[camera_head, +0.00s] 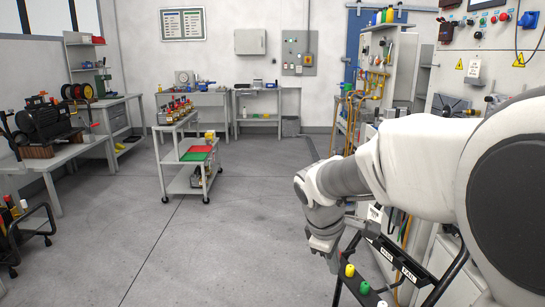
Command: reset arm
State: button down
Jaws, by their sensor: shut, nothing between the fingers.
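My white and grey arm reaches in from the right edge of the head view and bends down at its left end. My gripper (328,258) hangs at that end, pointing down, small and partly turned from view. It is shut, and no object shows in it. It is in front of a black stand (402,262) with labelled plates, and I cannot tell how far apart they are.
Yellow and green knobs (364,287) sit low beside my gripper. A test bench with yellow hoses (368,95) and a control panel (485,35) line the right. A wheeled cart (186,180) stands mid-room. Workbenches (60,160) line the left. The grey floor (235,240) between is open.

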jog(key=s+d+r+m+t+y, duration=0.1)
jog(key=s+r+m, duration=0.2)
jog(key=s+m, duration=0.5)
jog(key=s+r+m+t+y, duration=0.2)
jog(key=s+r+m, duration=0.1)
jog(key=s, duration=0.9)
notch_tip(320, 180, up, 18)
jog(key=p, duration=1.7)
jog(key=shift+s+p, duration=0.15)
jog(key=shift+p, duration=0.25)
